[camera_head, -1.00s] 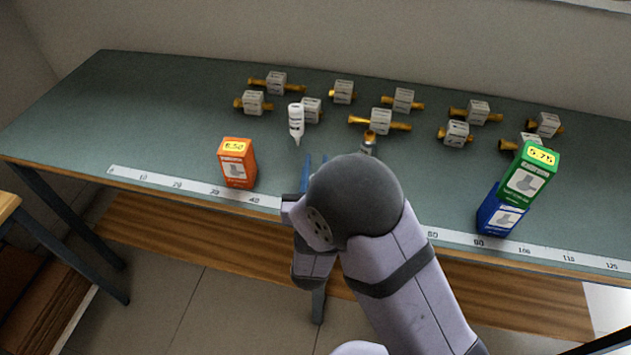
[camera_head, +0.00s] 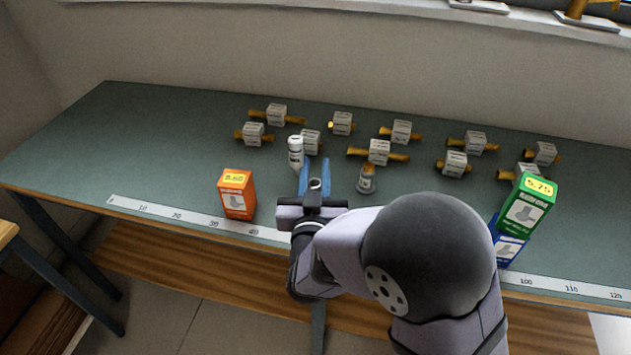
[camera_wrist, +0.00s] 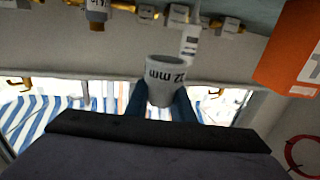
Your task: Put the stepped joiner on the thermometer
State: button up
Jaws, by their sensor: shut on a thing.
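In the head view the joiner (camera_head: 315,185) shows as a small grey ring between the fingers, above the bench. The fingers lie just in front of a white bottle (camera_head: 295,152) and left of a grey fitting with a brass top (camera_head: 366,180). I cannot clearly identify the thermometer; it may be one of the small pieces on the bench.
Several brass fittings with white blocks, one of them here (camera_head: 378,152), stand across the back of the green bench (camera_head: 130,150). An orange box (camera_head: 237,195) stands front left. A green box (camera_head: 528,202) sits on a blue box (camera_head: 508,245) at right. A ruler strip (camera_head: 180,215) runs along the front edge.

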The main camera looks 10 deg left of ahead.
jog(key=shift+r, duration=0.65)
